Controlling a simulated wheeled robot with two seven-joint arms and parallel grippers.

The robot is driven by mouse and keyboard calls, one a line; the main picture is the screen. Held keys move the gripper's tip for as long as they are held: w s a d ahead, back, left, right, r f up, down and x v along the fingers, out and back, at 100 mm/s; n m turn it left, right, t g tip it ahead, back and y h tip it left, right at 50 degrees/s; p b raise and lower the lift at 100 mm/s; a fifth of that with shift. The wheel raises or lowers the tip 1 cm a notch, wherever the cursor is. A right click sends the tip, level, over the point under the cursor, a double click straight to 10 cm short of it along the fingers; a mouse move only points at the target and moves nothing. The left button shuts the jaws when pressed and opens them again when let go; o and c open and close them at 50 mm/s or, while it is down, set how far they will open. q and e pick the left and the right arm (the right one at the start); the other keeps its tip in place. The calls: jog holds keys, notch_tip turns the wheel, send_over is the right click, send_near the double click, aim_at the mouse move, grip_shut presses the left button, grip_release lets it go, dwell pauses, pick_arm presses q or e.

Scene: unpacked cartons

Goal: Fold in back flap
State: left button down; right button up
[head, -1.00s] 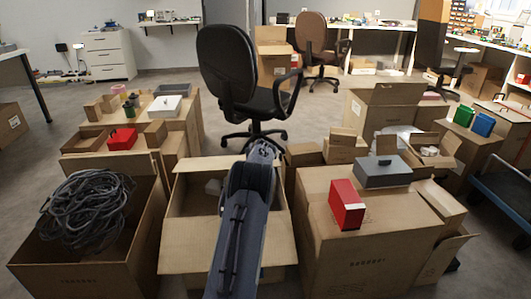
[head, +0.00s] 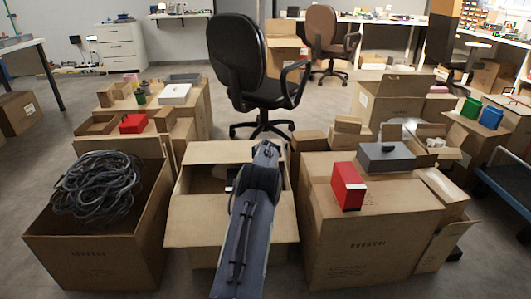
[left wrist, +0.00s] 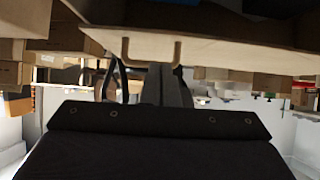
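The middle carton (head: 185,237) stands open between two other cartons. Its back flap (head: 212,152) rises at the far edge, and its front flap (head: 195,210) slopes outward over the front. My arm reaches over the carton from the bottom centre, and its far end, my left gripper (head: 266,152), is at the back flap's right part. The arm hides much of the opening and the fingertips. In the left wrist view a cardboard edge (left wrist: 230,50) crosses close above the dark gripper body (left wrist: 160,145); I cannot tell whether the fingers touch it. My right gripper is not in view.
A carton of coiled cable (head: 95,262) stands on the left. A closed carton (head: 365,240) bearing a red box (head: 348,187) and a grey box (head: 385,158) stands close on the right. A black office chair (head: 240,60) is behind the middle carton.

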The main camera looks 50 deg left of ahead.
pick_arm(q)
jog(key=shift+s+f+g, duration=0.15)
jog(key=shift+f, duration=0.45)
jog(key=shift+s+f+g, duration=0.15)
jog(key=shift+f, duration=0.45)
notch_tip(320, 180, up, 6)
jog(key=p, duration=0.3)
jog(key=s+d+f, duration=0.1)
jog(key=d, duration=0.1)
jog(key=s+d+f, duration=0.3)
jog(key=d, duration=0.2)
jog(key=shift+s+f, duration=0.25)
jog(key=shift+s, duration=0.15)
jog(key=shift+s+d+f, duration=0.15)
jog(key=shift+s+f, duration=0.05)
jog(key=shift+s, duration=0.05)
